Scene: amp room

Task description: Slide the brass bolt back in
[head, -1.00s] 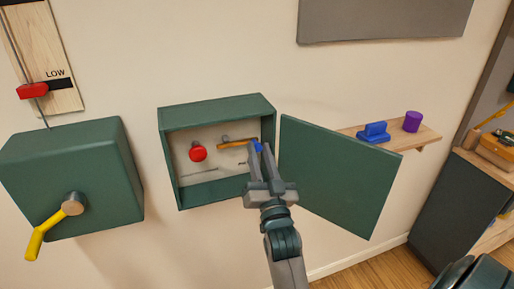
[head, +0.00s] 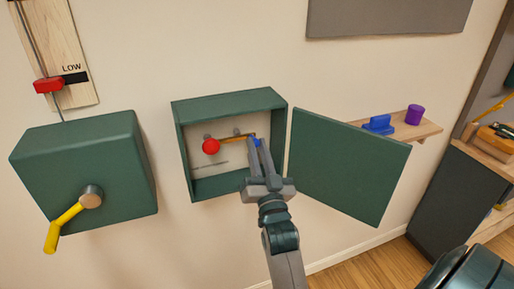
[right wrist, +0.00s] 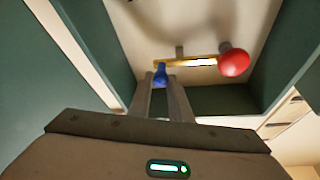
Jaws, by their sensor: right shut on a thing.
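The brass bolt (head: 236,139) lies across the inside of an open green wall box (head: 228,104). Its left end is close to a red knob (head: 211,146); in the right wrist view the brass bar (right wrist: 190,63) appears to reach this knob (right wrist: 234,62). A small blue handle (right wrist: 160,72) is at the bolt's other end. My right gripper (head: 256,145) reaches into the box from below and is shut on the blue handle, partly hiding it. My left gripper is not in view.
The green door (head: 346,168) stands open to the right of the gripper. A shelf (head: 425,129) with a blue block (head: 378,125) and a purple cylinder (head: 414,115) is behind it. A green box with a yellow crank (head: 65,227) is on the left.

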